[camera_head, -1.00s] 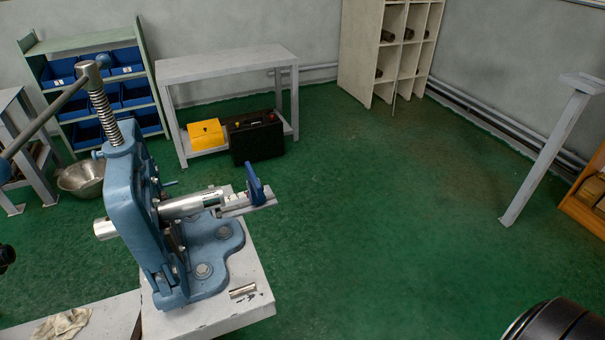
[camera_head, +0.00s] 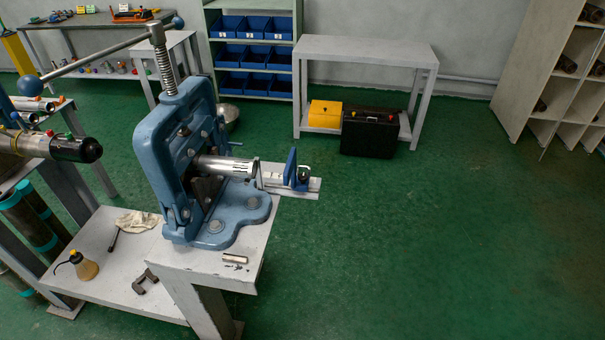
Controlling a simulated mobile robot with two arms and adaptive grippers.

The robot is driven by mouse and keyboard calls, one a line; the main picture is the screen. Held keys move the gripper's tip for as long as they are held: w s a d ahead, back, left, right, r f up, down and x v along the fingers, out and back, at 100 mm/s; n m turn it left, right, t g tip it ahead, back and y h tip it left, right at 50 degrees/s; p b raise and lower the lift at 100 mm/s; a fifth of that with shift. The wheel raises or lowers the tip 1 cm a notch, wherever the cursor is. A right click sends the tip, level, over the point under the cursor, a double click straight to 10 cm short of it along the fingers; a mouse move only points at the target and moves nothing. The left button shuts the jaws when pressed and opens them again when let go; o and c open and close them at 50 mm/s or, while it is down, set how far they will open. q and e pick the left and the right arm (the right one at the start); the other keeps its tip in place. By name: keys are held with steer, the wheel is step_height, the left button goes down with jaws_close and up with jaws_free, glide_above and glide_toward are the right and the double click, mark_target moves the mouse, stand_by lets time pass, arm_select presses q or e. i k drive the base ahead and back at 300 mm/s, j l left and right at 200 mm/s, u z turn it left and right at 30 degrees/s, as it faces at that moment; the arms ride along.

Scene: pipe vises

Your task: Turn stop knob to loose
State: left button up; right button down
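The blue pipe vise (camera_head: 178,150) stands on a light grey pedestal table, with a long bar handle at its top. A shiny metal pipe (camera_head: 228,166) lies level through it and points right. Beyond the pipe's right end, a flat grey rail (camera_head: 312,188) carries a blue upright stop plate (camera_head: 290,166). A small dark round knob (camera_head: 304,175) shows on the right side of the stop. Its markings and setting are too small to read. Neither of my grippers shows in the head view.
A black-ended metal cylinder (camera_head: 60,147) juts in from the left. A short pipe piece (camera_head: 235,258) lies on the pedestal. A rag (camera_head: 137,222) and an oil can (camera_head: 83,266) are on the lower bench. The green floor to the right of the stop is clear.

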mark_target(304, 178)
steer(key=l+u, duration=0.7)
steer(key=u, duration=0.2)
steer(key=k+l+u, duration=0.1)
steer(key=l+u, duration=0.15)
steer(key=u, duration=0.2)
steer(key=i+l+u, duration=0.1)
steer(key=l+u, duration=0.4)
steer(key=l, duration=0.2)
steer(key=l+z, duration=0.15)
steer(key=z, duration=0.35)
steer(key=i+l+z, duration=0.1)
steer(key=z, duration=0.4)
